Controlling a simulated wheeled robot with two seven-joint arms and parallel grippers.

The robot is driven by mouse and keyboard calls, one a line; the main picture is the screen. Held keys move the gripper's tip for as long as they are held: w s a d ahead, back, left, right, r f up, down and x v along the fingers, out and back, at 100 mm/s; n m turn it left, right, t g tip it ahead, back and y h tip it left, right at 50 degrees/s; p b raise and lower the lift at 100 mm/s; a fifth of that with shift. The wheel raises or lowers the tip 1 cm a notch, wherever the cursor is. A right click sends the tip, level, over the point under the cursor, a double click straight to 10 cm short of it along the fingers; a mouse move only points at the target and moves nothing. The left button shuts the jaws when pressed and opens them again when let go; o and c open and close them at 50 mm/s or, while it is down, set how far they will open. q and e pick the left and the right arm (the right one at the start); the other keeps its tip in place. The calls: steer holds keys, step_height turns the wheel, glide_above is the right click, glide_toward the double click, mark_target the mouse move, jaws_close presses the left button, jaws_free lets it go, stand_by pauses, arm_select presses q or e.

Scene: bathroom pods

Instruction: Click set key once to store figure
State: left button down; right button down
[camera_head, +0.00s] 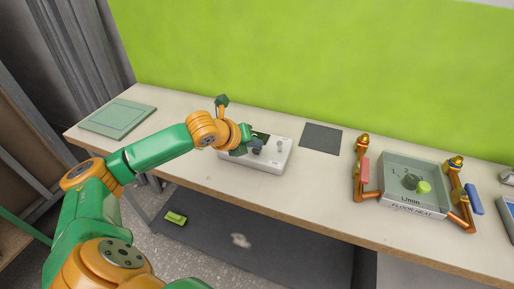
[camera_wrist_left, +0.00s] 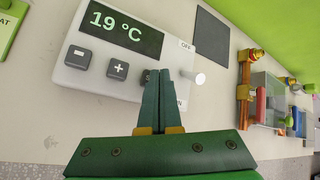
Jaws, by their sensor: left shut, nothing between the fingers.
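A white control unit (camera_head: 272,163) stands on the bench in the head view. In the left wrist view its dark green display (camera_wrist_left: 122,32) reads 19 °C. Below the display are a grey minus key (camera_wrist_left: 78,57), a plus key (camera_wrist_left: 118,69) and a third dark key (camera_wrist_left: 147,77), mostly hidden by my fingers, its mark unreadable. A white knob (camera_wrist_left: 196,77) is at the unit's right side. My left gripper (camera_wrist_left: 158,73) is shut and empty, its tips over the third key; I cannot tell whether they touch it. My right gripper is not in view.
A grey-green box marked FLOOR HEAT (camera_head: 413,209) with orange fittings stands to the right. A dark flat square (camera_head: 321,138) lies between it and the unit. A green panel (camera_head: 118,117) is at the bench's left end. The green wall is behind.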

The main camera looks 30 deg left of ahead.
arm_select(q)
steer(key=shift+f, duration=0.35)
steer(key=shift+r, duration=0.1)
stand_by(0.5)
steer(key=shift+r+p, duration=0.85)
steer(key=shift+p, duration=0.4)
step_height(320, 180, up, 5)
steer(key=p, duration=0.6)
